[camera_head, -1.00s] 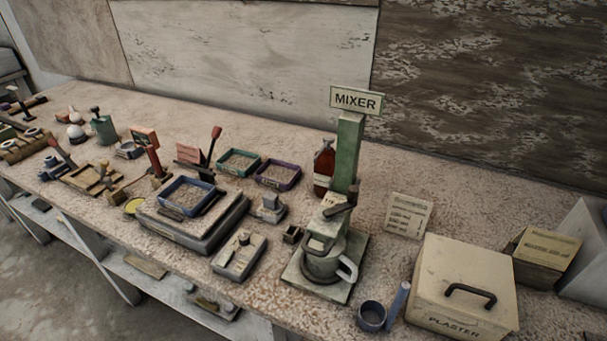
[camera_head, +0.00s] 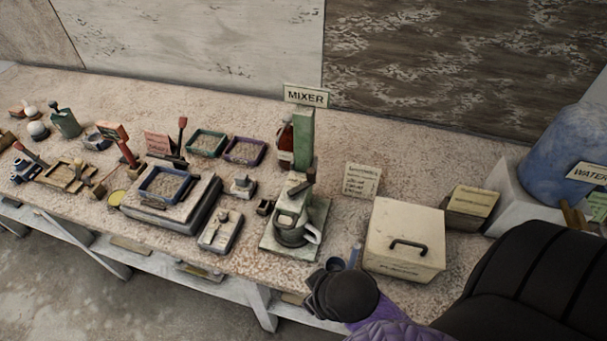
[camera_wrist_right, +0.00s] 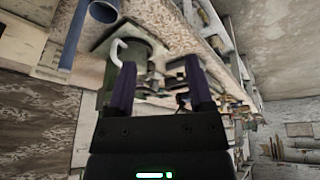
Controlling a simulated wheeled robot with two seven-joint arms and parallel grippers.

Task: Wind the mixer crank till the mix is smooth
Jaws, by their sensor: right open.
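The mixer (camera_head: 304,140) stands on the bench, a green column under a MIXER sign (camera_head: 305,95). Its dark crank arm (camera_head: 300,187) sits partway down the column, above a grey pot (camera_head: 289,232) with a pale handle. The mix inside the pot cannot be made out. My right arm comes in from the lower right, with its dark end in front of and below the mixer. In the right wrist view my right gripper (camera_wrist_right: 158,88) has its two purple fingers apart with nothing between them; the pot's pale handle (camera_wrist_right: 122,50) shows beyond them. My left gripper is out of view.
A blue WATER container (camera_head: 565,150) is far right. A scale with a blue tray (camera_head: 165,184) stands left.

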